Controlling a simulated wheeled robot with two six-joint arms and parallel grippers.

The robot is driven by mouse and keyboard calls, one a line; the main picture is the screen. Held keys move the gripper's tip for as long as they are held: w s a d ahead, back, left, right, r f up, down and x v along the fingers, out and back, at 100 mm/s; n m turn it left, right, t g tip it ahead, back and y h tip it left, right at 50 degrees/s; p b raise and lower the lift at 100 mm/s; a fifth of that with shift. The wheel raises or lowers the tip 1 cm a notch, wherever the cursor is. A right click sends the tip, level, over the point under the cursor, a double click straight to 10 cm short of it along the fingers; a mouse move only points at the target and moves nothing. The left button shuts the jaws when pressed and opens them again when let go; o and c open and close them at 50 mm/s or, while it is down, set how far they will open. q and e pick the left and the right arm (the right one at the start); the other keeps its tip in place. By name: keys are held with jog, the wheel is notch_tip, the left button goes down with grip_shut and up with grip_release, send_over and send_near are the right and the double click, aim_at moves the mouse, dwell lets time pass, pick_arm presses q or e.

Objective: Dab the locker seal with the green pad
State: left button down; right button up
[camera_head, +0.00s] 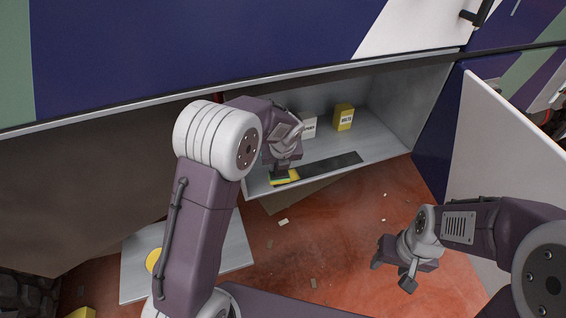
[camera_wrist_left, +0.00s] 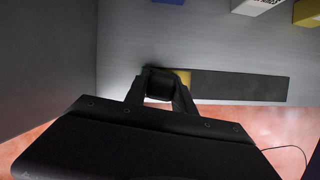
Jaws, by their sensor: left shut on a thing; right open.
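The open locker (camera_head: 395,108) is a grey compartment low in the truck's side. A dark strip, which looks like the seal (camera_head: 335,162), lies along its front floor edge; it also shows in the left wrist view (camera_wrist_left: 240,86). A yellow patch (camera_head: 289,181) shows at the strip's left end. My left gripper (camera_head: 279,168) is shut on the green pad (camera_head: 279,175), over that end. In the left wrist view the held piece looks almost black. I cannot tell whether it touches the strip. My right gripper (camera_head: 393,277) is open and empty above the red ground.
Inside the locker stand a yellow box (camera_head: 344,117) and a white box (camera_head: 309,127), behind the strip. A pale open door (camera_head: 500,150) stands at the right. A grey board (camera_head: 232,252) with a yellow disc (camera_head: 154,261) lies at the lower left. Small scraps litter the red ground.

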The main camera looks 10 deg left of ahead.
pick_arm(q)
jog(key=shift+w+d+r+p, duration=0.1)
jog(key=shift+w+d+p, duration=0.15)
jog(key=shift+p, duration=0.1)
jog(key=shift+w+d+p, duration=0.35)
jog(key=shift+d, duration=0.15)
jog(key=shift+s+a, duration=0.6)
jog(key=shift+a, duration=0.25)
jog(key=shift+r+p, duration=0.7)
jog(key=shift+p, duration=0.45)
jog(key=shift+f, duration=0.1)
